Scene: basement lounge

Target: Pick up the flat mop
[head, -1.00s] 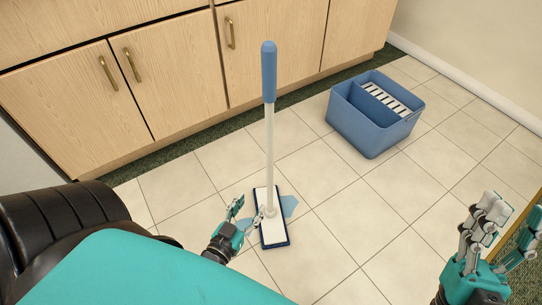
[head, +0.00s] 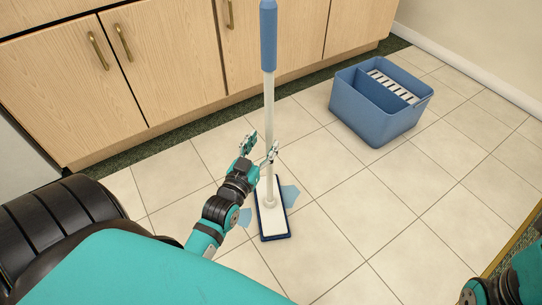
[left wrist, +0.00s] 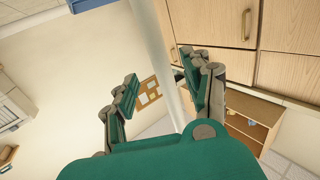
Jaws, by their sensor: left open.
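The flat mop stands upright on the tiled floor, with a blue grip (head: 268,38), a white pole (head: 269,105) and a flat white head with a dark blue edge (head: 272,222). My left gripper (head: 261,147) is open at the lower half of the pole. In the left wrist view the pole (left wrist: 165,45) runs between the spread fingers of my left gripper (left wrist: 158,70); I cannot tell whether they touch it. My right gripper (head: 482,292) shows only partly at the lower right corner, and its fingertips are unclear.
A blue bucket (head: 362,118) with a white slatted insert stands right of the mop. Light blue patches (head: 290,195) lie on the floor by the mop head. Wooden cabinets (head: 170,62) line the back. The tiles between mop and bucket are clear.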

